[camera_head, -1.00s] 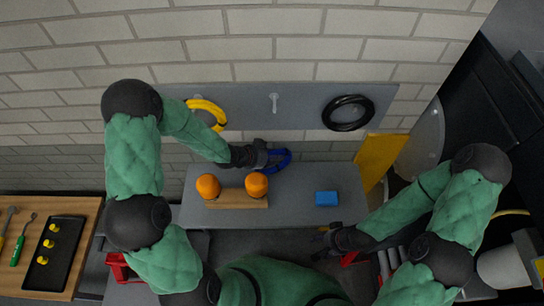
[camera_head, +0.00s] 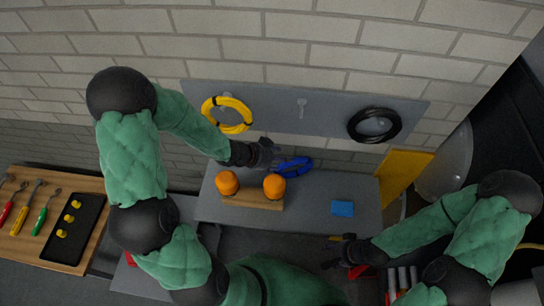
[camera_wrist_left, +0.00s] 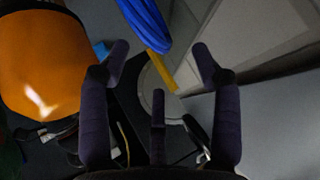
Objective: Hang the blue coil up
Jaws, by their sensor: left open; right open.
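The blue coil (camera_head: 294,167) is at the back of the grey bench, right of my left gripper (camera_head: 272,154). The left wrist view shows part of the blue coil (camera_wrist_left: 147,25) just beyond the open fingertips, not clamped between them. That gripper (camera_wrist_left: 160,55) is open and empty. A bare hook (camera_head: 301,106) is on the grey wall panel (camera_head: 265,112), between a yellow coil (camera_head: 228,115) and a black coil (camera_head: 374,125), which both hang there. My right gripper (camera_head: 338,252) is open and empty at the front right of the bench.
Two orange pieces (camera_head: 228,183) stand on a wooden block (camera_head: 250,201) close below my left gripper. A blue box (camera_head: 342,208) lies on the bench (camera_head: 310,205). A yellow panel (camera_head: 402,175) stands at the right. A wooden table (camera_head: 25,245) with tools is at the left.

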